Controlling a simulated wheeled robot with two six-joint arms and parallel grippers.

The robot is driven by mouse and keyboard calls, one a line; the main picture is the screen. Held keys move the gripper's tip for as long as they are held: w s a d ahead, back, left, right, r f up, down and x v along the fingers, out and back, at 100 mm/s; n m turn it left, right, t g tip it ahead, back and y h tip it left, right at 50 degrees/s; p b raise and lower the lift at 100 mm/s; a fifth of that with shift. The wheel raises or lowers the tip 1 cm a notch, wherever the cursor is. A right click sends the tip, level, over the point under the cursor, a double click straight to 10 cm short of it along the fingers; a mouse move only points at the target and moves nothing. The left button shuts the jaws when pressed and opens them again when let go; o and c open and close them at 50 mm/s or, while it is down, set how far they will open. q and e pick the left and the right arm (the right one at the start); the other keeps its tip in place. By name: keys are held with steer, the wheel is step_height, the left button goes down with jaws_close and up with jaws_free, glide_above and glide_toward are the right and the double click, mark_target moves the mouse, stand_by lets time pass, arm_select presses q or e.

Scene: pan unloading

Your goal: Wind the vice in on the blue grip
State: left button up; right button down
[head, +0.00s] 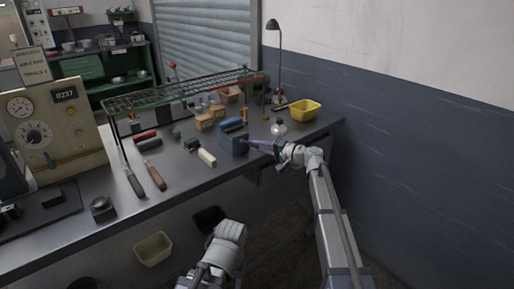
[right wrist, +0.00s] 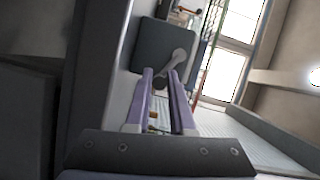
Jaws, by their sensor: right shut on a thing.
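The vice (head: 232,146) is a dark blue-grey block at the front edge of the bench in the head view. A blue grip (head: 231,124) shows at its top; I cannot tell how tightly the jaws sit on it. My right gripper (head: 256,144) reaches the vice's right side. In the right wrist view, a grey crank handle (right wrist: 179,60) stands against the dark vice face (right wrist: 155,42). The purple fingers of my right gripper (right wrist: 160,76) are shut on the handle's dark knob end. My left gripper's fingers do not show; only part of that arm is visible low down.
A cream bar (head: 207,157) and brown-handled tool (head: 155,176) lie left of the vice. A clear bottle (head: 278,127) and yellow bin (head: 304,109) stand behind my right gripper. A wire rack (head: 185,90) spans the bench's back. The wall is close on the right.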

steer(key=shift+a, duration=0.25)
steer(key=c, duration=1.1)
jaws_free()
steer(key=shift+o, duration=1.3)
steer(key=shift+w+a, duration=0.1)
steer(key=v, duration=0.8)
